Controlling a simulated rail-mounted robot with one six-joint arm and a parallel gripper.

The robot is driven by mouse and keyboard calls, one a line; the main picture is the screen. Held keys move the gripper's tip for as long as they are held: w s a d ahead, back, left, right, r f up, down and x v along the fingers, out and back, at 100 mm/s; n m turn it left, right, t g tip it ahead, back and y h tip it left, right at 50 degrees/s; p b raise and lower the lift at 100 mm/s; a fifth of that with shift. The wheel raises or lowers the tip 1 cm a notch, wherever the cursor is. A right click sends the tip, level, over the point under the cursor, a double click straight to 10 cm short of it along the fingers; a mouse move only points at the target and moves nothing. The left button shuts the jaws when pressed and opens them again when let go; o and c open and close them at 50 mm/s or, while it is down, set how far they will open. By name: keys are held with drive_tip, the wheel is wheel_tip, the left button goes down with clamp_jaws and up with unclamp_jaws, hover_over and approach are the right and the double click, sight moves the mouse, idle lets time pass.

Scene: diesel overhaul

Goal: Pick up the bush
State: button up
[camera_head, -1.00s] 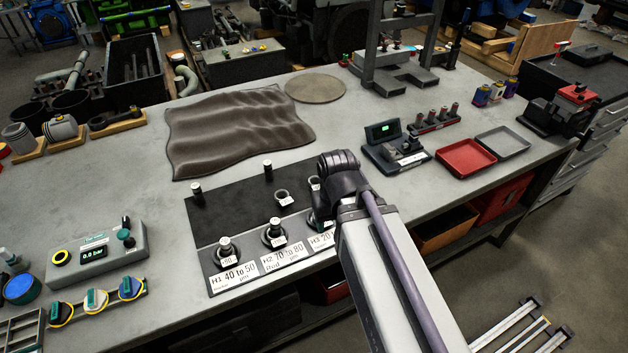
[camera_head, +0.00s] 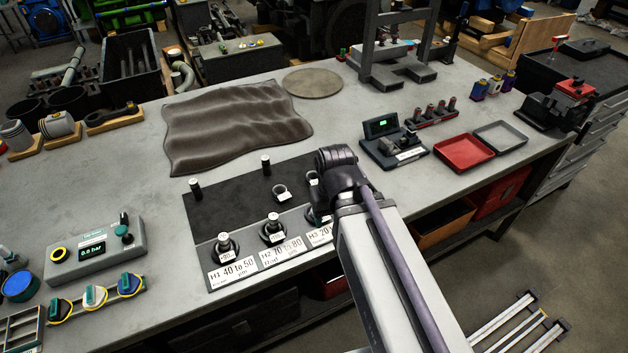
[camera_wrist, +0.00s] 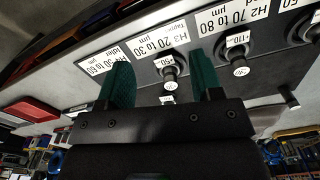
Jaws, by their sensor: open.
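Which one the task means is not clear. Another tagged bush (camera_wrist: 169,66) is around a pin at the H3 label, between my fingers in the picture. A further white tag (camera_wrist: 167,100) shows closer to my gripper's base. My gripper (camera_wrist: 161,62) is open, its two teal fingers apart, with nothing held. In the head view my arm hides the gripper and part of H3.
Upright pins stand on the mat, including one at its back left (camera_head: 195,189). A brown cloth (camera_head: 235,125) lies behind. A gauge device (camera_head: 395,145), a red tray (camera_head: 463,152) and a grey tray (camera_head: 501,136) are at right. A pressure box (camera_head: 95,252) is at left.

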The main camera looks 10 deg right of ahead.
drive_tip(key=shift+o, duration=1.3)
drive_tip(key=m+b, duration=0.2)
drive_tip(key=b, duration=0.1)
hover_over(313, 176)
drive_tip(key=s, duration=0.1)
wheel_tip(313, 176, down, 3)
drive_tip(key=f+b, duration=0.7)
drive_tip(key=s+f+b, duration=0.1)
drive_tip(key=f+b, duration=0.3)
drive_tip(key=shift+a, duration=0.25)
drive_tip(key=shift+r, duration=0.2)
drive_tip(key=c, duration=1)
drive_tip(key=shift+o, duration=0.2)
